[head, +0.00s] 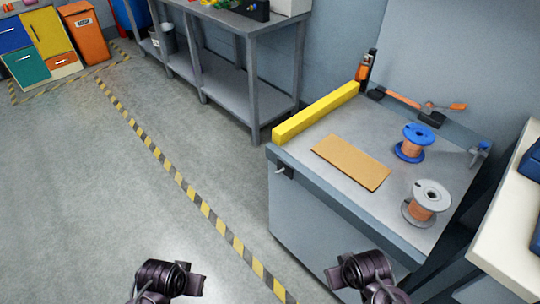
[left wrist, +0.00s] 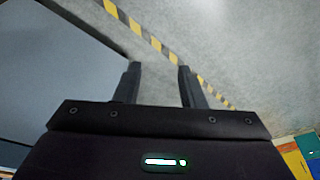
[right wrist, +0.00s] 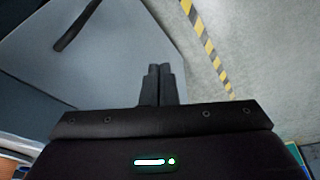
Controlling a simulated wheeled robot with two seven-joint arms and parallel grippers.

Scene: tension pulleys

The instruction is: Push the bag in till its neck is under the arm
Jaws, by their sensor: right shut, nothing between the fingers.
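I see no bag in any view. At the back of the grey bench top (head: 345,130) an orange bar (head: 403,99) runs between black blocks, with a short orange-tipped lever (head: 457,106) at its right; I cannot tell which is the arm. My left gripper (left wrist: 158,68) is open and empty over the floor, low in the head view (head: 202,281). My right gripper (right wrist: 160,68) is shut with nothing in it, in front of the bench and low in the head view (head: 335,276).
On the bench are a brown board (head: 350,162), a blue spool (head: 414,138), a grey spool (head: 431,194) and a yellow beam (head: 315,113) along the left edge. An orange-and-black bottle-like thing (head: 364,70) stands behind. A pale table (head: 508,240) is at right. The floor at left is clear.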

